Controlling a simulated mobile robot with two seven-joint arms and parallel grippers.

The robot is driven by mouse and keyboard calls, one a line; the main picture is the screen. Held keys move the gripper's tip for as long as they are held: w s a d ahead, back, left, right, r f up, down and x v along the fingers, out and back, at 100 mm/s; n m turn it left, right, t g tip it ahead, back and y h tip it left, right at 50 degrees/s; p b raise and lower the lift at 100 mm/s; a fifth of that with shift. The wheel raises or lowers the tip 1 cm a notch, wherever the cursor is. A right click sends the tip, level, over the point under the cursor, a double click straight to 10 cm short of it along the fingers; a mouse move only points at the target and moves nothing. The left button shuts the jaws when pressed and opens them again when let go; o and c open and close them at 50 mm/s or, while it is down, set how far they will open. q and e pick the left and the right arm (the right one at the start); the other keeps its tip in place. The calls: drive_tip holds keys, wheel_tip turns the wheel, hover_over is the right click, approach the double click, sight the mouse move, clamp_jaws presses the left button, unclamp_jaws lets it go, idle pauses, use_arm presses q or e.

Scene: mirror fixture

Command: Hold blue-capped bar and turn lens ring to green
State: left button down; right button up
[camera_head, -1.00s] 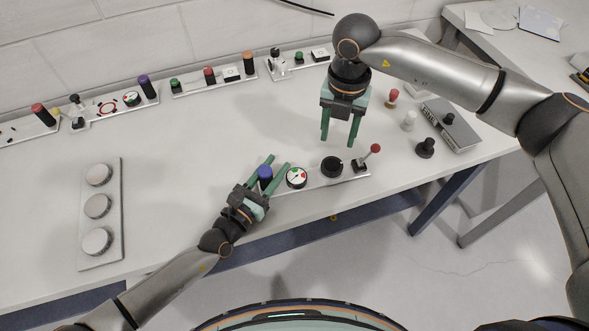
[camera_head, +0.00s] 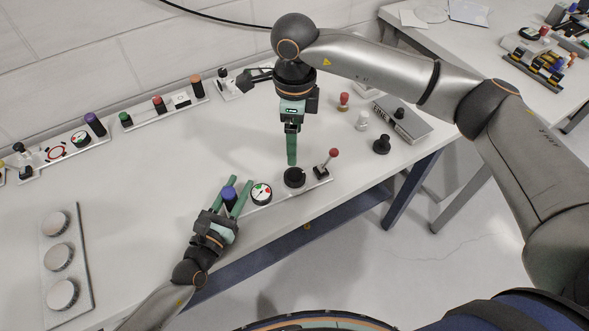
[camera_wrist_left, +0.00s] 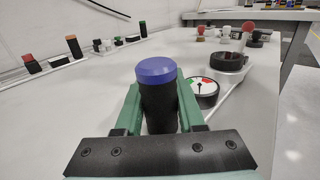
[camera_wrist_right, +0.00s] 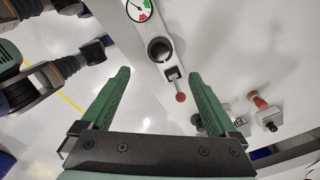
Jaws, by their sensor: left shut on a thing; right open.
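The blue-capped black bar (camera_head: 229,199) stands upright on a narrow pale plate at the table's front edge. My left gripper (camera_head: 237,189) is shut on it, one finger on each side, as the left wrist view (camera_wrist_left: 158,100) shows. Beside it is a round dial (camera_head: 261,193) with red and green zones; I cannot read its needle surely. The black lens ring (camera_head: 294,178) sits further right on the plate. My right gripper (camera_head: 292,163) points down above the ring, open and empty. In the right wrist view, the ring (camera_wrist_right: 159,49) appears ahead between the open fingers, apart from both.
A red-ball lever (camera_head: 328,160) stands just right of the ring, close to my right gripper. A grey box (camera_head: 402,122) and black knob (camera_head: 381,145) are further right. A plate with several round knobs (camera_head: 85,270) lies left. Fixtures line the wall. The table's middle is clear.

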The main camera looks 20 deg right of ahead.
sight(295, 176)
wheel_tip(295, 176, down, 12)
drive_tip(key=n, duration=0.4)
drive_tip(key=shift+r+n, duration=0.2)
drive_tip(key=shift+n, duration=0.1)
drive_tip(key=c, duration=1.4)
